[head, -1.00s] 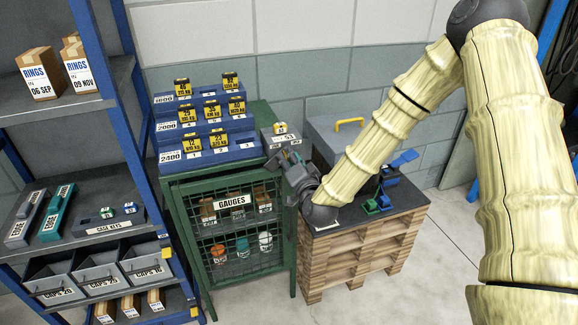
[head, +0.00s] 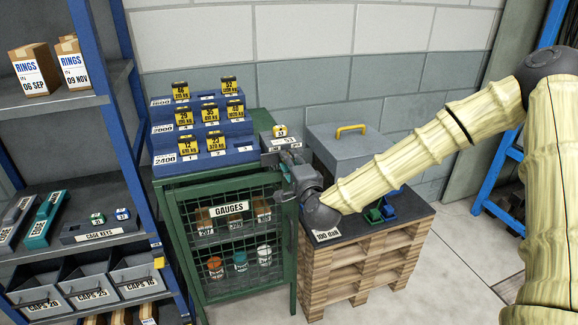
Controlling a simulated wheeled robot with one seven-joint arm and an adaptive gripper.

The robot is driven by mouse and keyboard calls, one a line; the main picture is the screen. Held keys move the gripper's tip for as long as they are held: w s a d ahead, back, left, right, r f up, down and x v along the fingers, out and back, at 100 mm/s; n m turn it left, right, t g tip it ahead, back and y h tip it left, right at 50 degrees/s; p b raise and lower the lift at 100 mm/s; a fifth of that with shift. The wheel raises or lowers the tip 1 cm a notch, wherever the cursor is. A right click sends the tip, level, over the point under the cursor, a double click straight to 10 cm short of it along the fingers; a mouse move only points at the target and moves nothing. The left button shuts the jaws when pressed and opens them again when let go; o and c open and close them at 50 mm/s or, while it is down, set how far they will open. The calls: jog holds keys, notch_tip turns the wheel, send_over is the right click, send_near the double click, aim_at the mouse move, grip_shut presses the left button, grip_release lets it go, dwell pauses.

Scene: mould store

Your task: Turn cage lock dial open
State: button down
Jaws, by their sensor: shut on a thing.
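The green mesh cage (head: 188,296) labelled GAUGES stands in the middle of the head view. Its mesh front looks closed, and cups and small boxes show behind it. My gripper (head: 279,164) is at the upper right of the cage front, its fingers pointing left. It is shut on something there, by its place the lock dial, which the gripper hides. The dial's marks and its turn cannot be read.
Blue stepped racks (head: 232,158) with yellow-tagged blocks stand on the cage top. A wooden pallet stack (head: 345,262) with a grey lidded box (head: 345,148) stands close to its right. A blue shelf unit (head: 125,110) is at left.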

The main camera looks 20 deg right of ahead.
jog(key=shift+f, duration=0.1)
dwell(0.3)
jog(key=c, duration=1.1)
grip_release()
jog(key=shift+c, duration=0.2)
jog(key=s, duration=1.2)
jog(key=shift+d, duration=0.25)
